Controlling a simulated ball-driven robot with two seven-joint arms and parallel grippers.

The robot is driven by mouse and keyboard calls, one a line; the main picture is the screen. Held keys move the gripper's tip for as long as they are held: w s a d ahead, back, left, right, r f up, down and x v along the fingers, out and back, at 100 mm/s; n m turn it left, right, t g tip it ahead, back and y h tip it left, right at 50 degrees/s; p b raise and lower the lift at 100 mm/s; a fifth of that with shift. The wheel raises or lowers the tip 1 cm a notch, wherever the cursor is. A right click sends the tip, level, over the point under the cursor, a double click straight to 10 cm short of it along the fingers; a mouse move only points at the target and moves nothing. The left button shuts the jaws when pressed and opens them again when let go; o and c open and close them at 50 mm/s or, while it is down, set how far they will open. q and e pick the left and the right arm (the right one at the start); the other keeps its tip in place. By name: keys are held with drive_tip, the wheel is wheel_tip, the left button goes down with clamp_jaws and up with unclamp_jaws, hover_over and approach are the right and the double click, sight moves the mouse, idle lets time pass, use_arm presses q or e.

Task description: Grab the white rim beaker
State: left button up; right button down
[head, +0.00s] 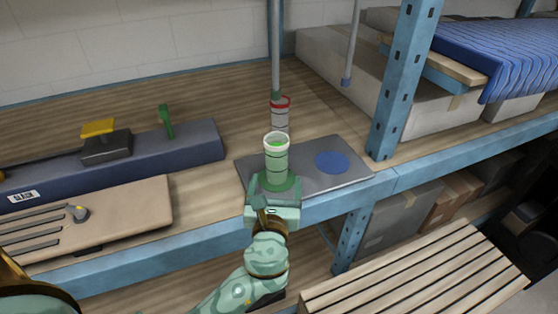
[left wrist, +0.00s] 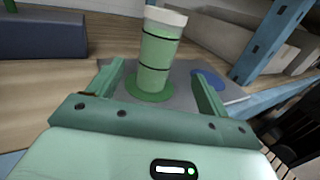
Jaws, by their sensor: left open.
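The white rim beaker (head: 275,159) stands upright on a green disc on a grey mat (head: 317,182) near the shelf's front edge. It is pale green with dark bands and has a white rim. In the left wrist view the beaker (left wrist: 158,55) rises beyond and between the finger tips. My left gripper (head: 273,188) is open in front of the beaker, its fingers (left wrist: 157,82) apart on either side. I cannot tell whether they touch it. A similar beaker with a red rim (head: 281,116) stands behind it. My right gripper is not in view.
A blue disc (head: 332,162) on the mat's right is bare. A blue shelf post (head: 404,80) stands to the right. A dark blue-grey beam (head: 190,145) and a tan board (head: 120,210) lie left. A grey rod (head: 276,45) rises behind the beakers.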

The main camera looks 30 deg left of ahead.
sight(277, 156)
use_arm(q)
drive_tip(key=x, duration=0.3)
drive_tip(key=b+x, duration=0.1)
drive_tip(key=x, duration=0.7)
drive_tip(key=shift+s+a+f, duration=0.15)
drive_tip(key=shift+a+f, duration=0.05)
drive_tip(key=shift+f, duration=0.2)
drive_tip(key=shift+s+r, duration=0.1)
drive_tip(key=c, duration=1.2)
